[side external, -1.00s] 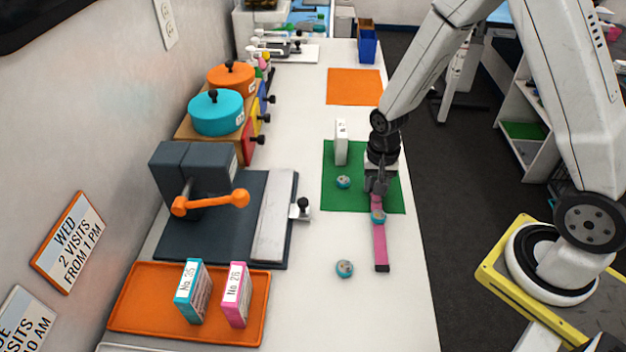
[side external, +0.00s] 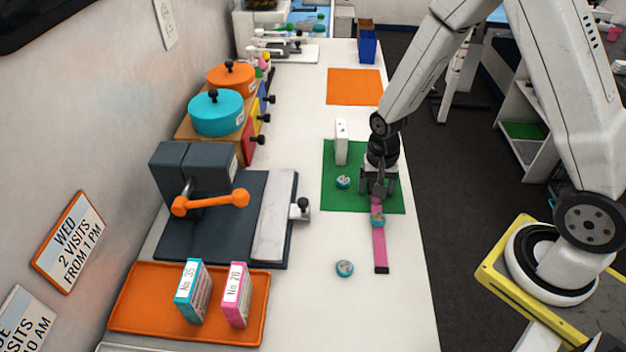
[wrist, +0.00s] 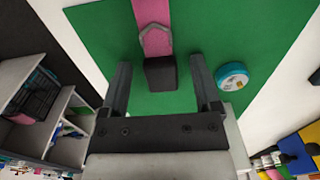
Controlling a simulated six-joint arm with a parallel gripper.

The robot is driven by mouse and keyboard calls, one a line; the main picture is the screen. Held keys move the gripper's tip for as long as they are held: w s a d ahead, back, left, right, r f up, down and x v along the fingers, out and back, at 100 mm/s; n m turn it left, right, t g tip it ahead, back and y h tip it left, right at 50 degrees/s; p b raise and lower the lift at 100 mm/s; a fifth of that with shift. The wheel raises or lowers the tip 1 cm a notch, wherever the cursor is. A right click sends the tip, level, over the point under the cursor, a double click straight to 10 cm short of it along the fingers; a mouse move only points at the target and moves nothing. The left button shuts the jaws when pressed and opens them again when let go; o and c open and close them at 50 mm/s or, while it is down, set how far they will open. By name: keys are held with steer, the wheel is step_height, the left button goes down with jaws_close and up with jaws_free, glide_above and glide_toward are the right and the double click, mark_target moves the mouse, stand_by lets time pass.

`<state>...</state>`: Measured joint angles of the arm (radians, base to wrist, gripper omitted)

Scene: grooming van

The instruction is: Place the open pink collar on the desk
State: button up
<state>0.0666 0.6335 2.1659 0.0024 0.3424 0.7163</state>
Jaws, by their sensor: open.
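The pink collar (side external: 380,246) lies open and straight, partly on the green mat (side external: 335,200) and partly on the white desk (side external: 310,300). Its near end is dark. A round teal piece (side external: 377,219) sits on its middle. In the wrist view the collar (wrist: 153,22) ends in a black block (wrist: 161,74), with a metal loop just beyond it. My gripper (side external: 377,191) is open above the collar's far end on the mat. In the wrist view its fingers (wrist: 160,66) stand apart on either side of the black block, with visible gaps.
A dark vise with an orange handle (side external: 211,202) and an orange tray (side external: 140,320) are to the left.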

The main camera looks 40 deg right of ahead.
steer(key=shift+r, duration=0.1)
step_height(320, 180, up, 12)
stand_by(0.9)
stand_by(0.5)
steer(key=s+a+n+t, duration=0.2)
steer(key=s+n, duration=0.5)
steer(key=n, duration=0.2)
steer(key=shift+a+r+t, duration=0.15)
steer(key=shift+t, duration=0.15)
stand_by(0.9)
